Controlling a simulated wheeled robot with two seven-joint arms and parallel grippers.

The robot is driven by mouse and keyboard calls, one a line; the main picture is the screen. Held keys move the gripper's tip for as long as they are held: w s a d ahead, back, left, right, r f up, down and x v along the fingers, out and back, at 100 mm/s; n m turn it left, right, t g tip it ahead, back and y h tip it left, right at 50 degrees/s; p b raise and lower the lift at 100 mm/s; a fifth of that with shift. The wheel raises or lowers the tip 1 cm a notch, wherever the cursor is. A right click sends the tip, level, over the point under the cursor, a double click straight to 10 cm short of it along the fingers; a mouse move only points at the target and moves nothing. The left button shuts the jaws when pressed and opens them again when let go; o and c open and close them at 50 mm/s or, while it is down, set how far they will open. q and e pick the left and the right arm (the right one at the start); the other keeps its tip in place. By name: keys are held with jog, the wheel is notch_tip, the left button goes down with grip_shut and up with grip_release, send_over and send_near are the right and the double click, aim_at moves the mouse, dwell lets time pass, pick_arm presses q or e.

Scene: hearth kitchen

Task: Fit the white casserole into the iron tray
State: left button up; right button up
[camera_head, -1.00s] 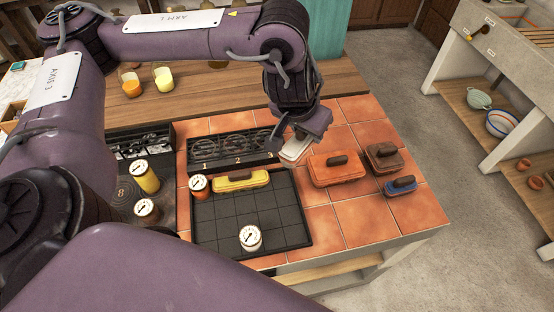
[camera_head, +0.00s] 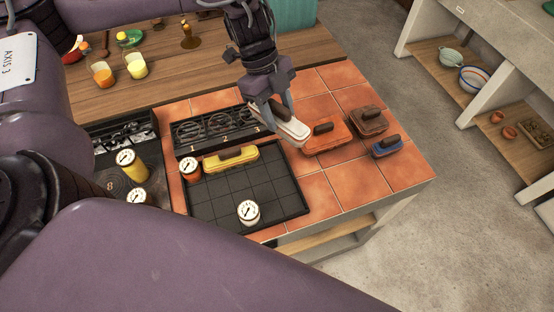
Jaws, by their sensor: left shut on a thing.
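The white casserole (camera_head: 291,131) is a long white dish with a dark handle on top. My left gripper (camera_head: 277,110) is shut on it and holds it near the tray's far right corner; the gap below it is hard to judge. The black iron tray (camera_head: 222,200) has a grid floor and lies on the terracotta tiles. In it, a yellow casserole (camera_head: 231,158) lies along the far edge, an orange round gauge pot (camera_head: 190,169) stands at the far left corner, and a white round gauge pot (camera_head: 249,212) stands near the front edge. My right gripper is not in view.
An orange casserole (camera_head: 325,140), a brown one (camera_head: 368,122) and a small blue one (camera_head: 387,148) stand on the tiles at right. A black numbered rack (camera_head: 212,131) stands behind the tray. The tray's middle and right cells are bare.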

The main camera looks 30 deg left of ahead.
pick_arm(q)
jog(key=m, duration=0.1)
jog(key=m+g, duration=0.1)
jog(key=m, duration=0.1)
jog(key=shift+r+y, duration=0.3)
jog(key=m, duration=0.2)
jog(key=shift+a+r+m+g, duration=0.1)
jog(key=shift+m+g, duration=0.2)
jog(key=shift+f+b, duration=1.9)
jog(key=shift+f, duration=8.05)
jog(key=shift+y, duration=0.3)
jog(key=shift+f, duration=0.1)
jog(key=o, duration=1.2)
